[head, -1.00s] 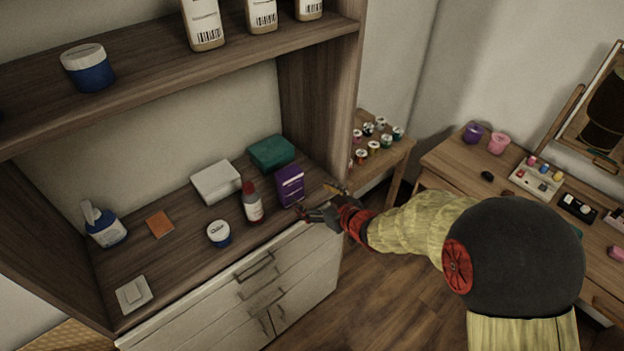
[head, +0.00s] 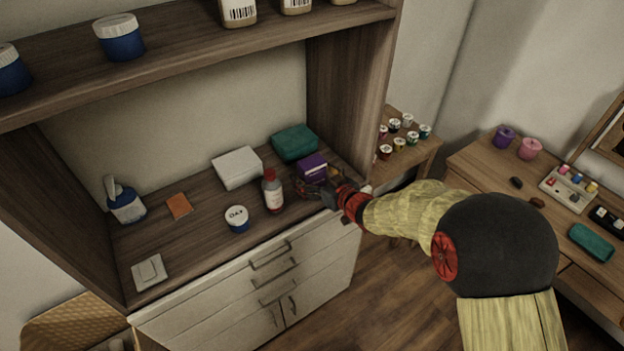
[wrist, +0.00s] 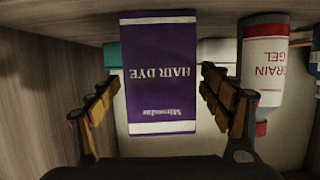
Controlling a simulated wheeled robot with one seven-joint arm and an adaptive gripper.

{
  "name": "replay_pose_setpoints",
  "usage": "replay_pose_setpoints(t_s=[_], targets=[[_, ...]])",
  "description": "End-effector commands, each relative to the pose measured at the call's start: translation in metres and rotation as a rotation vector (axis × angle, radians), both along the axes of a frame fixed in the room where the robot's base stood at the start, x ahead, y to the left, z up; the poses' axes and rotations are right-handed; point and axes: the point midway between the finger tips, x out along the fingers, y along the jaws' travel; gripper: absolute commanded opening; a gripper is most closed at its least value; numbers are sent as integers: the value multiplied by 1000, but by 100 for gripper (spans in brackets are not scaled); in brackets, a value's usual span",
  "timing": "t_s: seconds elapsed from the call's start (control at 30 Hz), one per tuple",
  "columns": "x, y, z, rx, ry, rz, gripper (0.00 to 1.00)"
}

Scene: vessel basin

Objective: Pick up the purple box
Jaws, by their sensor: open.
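The purple box (head: 312,166) stands on the wooden shelf of the cabinet, near its right end. In the wrist view the purple box (wrist: 159,75) shows upside down with the words HAIR DYE, between the two fingers. My gripper (head: 322,186) is at the front of the box and hides its lower part in the head view. In the wrist view my gripper (wrist: 160,95) is open, with one finger on each side of the box. A gap shows on the right; the left finger looks close to the box edge.
A red-capped drain gel bottle (head: 272,192) stands just left of the box. A green box (head: 294,142) and a white box (head: 237,167) are behind. A white-lidded jar (head: 237,218) is farther left. The cabinet's side wall (head: 350,90) rises close on the right.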

Motion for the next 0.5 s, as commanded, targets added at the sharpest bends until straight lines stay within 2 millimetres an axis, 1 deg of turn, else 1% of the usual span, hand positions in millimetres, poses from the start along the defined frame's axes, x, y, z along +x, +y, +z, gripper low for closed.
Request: replay_pose_setpoints(t_s=[0.2,0.5], targets=[[1,0,0,0,0,0,79],[1,0,0,0,0,-1,62]])
